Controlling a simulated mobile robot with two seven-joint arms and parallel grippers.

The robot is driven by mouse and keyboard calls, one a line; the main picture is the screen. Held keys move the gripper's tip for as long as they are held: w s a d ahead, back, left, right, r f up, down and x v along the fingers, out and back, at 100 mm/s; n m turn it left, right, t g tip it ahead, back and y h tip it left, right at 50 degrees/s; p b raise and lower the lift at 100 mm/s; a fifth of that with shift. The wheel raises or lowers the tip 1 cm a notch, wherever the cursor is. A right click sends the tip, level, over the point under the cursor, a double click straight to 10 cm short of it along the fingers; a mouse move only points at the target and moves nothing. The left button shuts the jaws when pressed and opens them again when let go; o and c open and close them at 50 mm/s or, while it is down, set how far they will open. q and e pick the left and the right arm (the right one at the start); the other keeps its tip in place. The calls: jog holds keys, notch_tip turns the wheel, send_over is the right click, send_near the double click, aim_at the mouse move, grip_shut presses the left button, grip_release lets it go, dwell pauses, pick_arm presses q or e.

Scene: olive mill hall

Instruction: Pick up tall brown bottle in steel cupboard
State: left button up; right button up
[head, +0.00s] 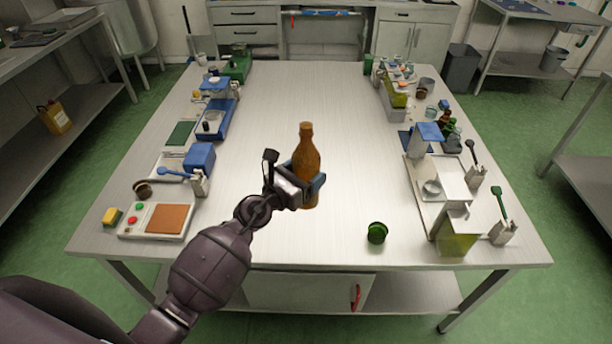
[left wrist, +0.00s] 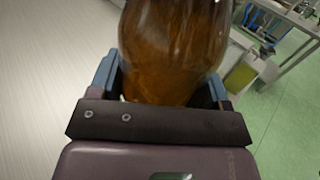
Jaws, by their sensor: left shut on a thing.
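The tall brown bottle (head: 307,160) is upright in the head view, in front of the white table's middle. My left gripper (head: 305,186) is shut on the lower part of its body. In the left wrist view the bottle's brown glass (left wrist: 172,50) fills the space between the two blue fingers of the left gripper (left wrist: 162,85). The bottle's exact height over the table is hard to tell. A steel cupboard (head: 300,291) sits under the near edge of the table, with a red handle (head: 355,295) on its front. My right gripper is not in view.
The white table (head: 300,100) is clear along its middle. A green round thing (head: 377,232) lies at the near right. A keypad-like board (head: 158,219) and blue items line the left side. A tray (head: 428,185) and a yellow-green container (head: 455,235) stand at the right.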

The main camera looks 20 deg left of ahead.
aim_at(306, 156)
pick_arm(q)
jog(key=shift+d+r, duration=0.1)
jog(key=shift+r, duration=2.4)
